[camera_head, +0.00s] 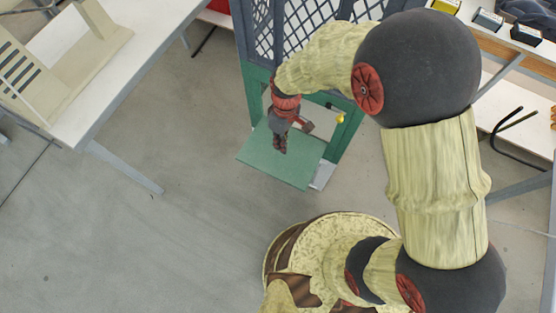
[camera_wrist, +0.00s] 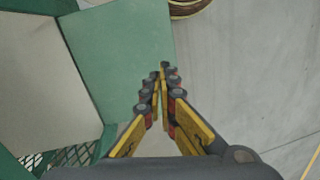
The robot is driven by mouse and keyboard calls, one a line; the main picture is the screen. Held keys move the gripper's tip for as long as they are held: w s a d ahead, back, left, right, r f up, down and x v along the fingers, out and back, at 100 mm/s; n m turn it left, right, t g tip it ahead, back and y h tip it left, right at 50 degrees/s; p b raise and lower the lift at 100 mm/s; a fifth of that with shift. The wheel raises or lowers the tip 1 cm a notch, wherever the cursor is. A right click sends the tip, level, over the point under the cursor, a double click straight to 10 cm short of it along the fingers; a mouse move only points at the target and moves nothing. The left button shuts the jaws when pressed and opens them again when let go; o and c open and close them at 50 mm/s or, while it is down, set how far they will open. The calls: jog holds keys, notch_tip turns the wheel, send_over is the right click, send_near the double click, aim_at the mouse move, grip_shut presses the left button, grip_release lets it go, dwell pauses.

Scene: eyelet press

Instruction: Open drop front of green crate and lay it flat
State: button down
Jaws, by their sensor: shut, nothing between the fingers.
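The green crate (camera_head: 345,140) stands at the top centre of the head view, with dark lattice sides and a green frame. Its plain green drop front (camera_head: 255,158) is swung out from the crate and looks about level; I cannot tell if it is fully flat. The drop front also shows in the wrist view (camera_wrist: 115,60), beside the crate's beige inside. My gripper (camera_head: 280,150) is shut and empty, in front of the panel in the head view. In the wrist view its fingertips (camera_wrist: 165,72) overlap the panel's outer edge; contact cannot be told.
A yellow knob (camera_head: 340,118) shows at the crate's right post. A white table (camera_head: 125,45) with a beige rack stands at left. A bench (camera_head: 510,75) with small boxes stands at right, with a black bent tube below. Grey floor (camera_head: 130,240) is open at lower left.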

jog(key=w, duration=0.1)
jog(key=n+b, duration=0.2)
jog(key=b, duration=0.3)
send_near(277, 166)
jog(key=f, duration=0.6)
jog(key=shift+s+a+f, duration=0.1)
jog(key=shift+s+f, duration=0.2)
jog(key=shift+f, duration=0.1)
jog(key=f, duration=0.2)
jog(key=s+f+b, duration=0.1)
jog(key=shift+a+f, duration=0.15)
jog(key=shift+f, duration=0.25)
